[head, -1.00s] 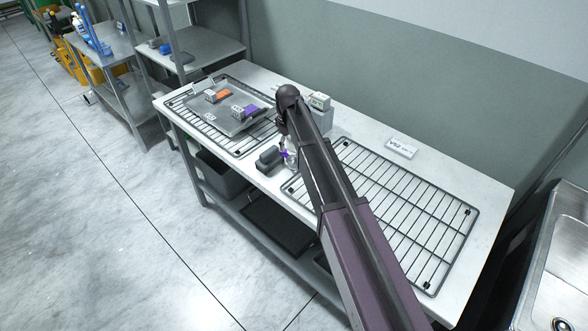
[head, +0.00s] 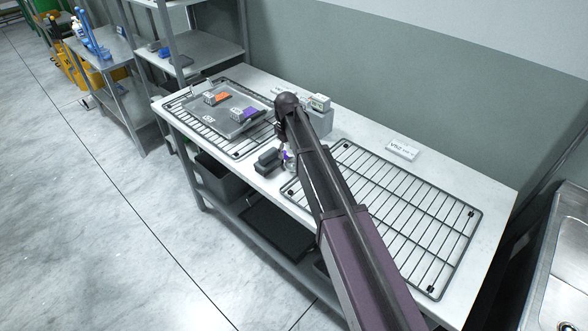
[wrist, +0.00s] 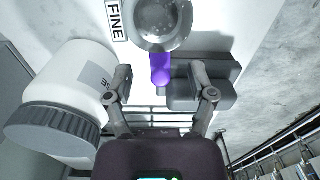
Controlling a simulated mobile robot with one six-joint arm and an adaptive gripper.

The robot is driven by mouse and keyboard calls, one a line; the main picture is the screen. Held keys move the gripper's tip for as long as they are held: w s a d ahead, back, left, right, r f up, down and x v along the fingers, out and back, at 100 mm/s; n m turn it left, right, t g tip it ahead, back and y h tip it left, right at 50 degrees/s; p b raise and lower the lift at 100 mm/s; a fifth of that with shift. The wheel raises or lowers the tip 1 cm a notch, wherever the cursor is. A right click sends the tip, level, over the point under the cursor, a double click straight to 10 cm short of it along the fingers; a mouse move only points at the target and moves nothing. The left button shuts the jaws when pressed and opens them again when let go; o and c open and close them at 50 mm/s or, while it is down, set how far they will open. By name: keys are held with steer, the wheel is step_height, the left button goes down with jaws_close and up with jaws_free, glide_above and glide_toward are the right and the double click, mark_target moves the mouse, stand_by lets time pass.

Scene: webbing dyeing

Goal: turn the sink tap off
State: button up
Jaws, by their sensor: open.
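The steel sink (head: 568,262) is at the right edge of the head view, cut off by the frame; a drain shows at its bottom. No tap is visible in either current view. My gripper (wrist: 160,82) is open in the wrist view, its two fingers spread. A purple handle-like piece (wrist: 161,68) shows between the fingertips, beside a round metal vessel (wrist: 165,22); I cannot tell whether the fingers touch it. In the head view my arm reaches over the worktable, well left of the sink, and mostly hides the gripper.
The white worktable (head: 490,205) carries a wire rack (head: 437,290) and a grey tray (head: 225,128). Close to my gripper are a dark grey block (wrist: 220,92) and a white jar (wrist: 75,75) with a grey lid. Open floor (head: 90,230) lies at left.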

mark_target(286, 158)
steer(key=shift+a+f+b, duration=0.15)
steer(key=shift+f+b, duration=1.55)
steer(key=shift+f, duration=0.25)
jaws_close()
